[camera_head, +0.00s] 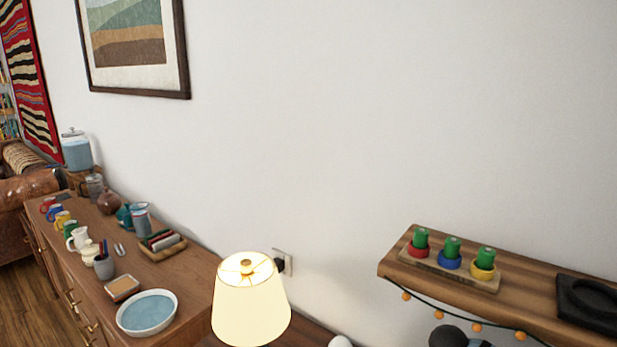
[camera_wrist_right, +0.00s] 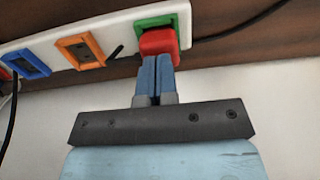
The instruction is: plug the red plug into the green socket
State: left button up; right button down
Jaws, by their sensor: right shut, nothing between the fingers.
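The red plug (camera_wrist_right: 160,43) sits at the green socket (camera_wrist_right: 156,21) on the right end of a white power strip (camera_wrist_right: 112,31). Its body covers most of the socket face, and its prongs are hidden. I cannot tell from this view whether it is fully seated. My right gripper (camera_wrist_right: 157,61) is directly below the plug in the right wrist view. Its two blue fingers are shut together and empty, with their tips at or very near the plug's lower face. My left gripper is in neither view.
The strip also has an orange socket (camera_wrist_right: 81,50) and a blue socket (camera_wrist_right: 24,62). Dark cords run at both sides. In the head view are a lit lamp (camera_head: 250,309), a crowded sideboard (camera_head: 190,282) and a wooden shelf (camera_head: 540,292) with green candles (camera_head: 452,248).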

jog(key=shift+f+b, duration=0.35)
jog(key=shift+f, duration=0.05)
jog(key=shift+r, duration=0.2)
jog(key=shift+r+p, duration=0.75)
jog(key=shift+r, duration=0.75)
jog(key=shift+r+p, duration=0.5)
jog(key=shift+r, duration=0.85)
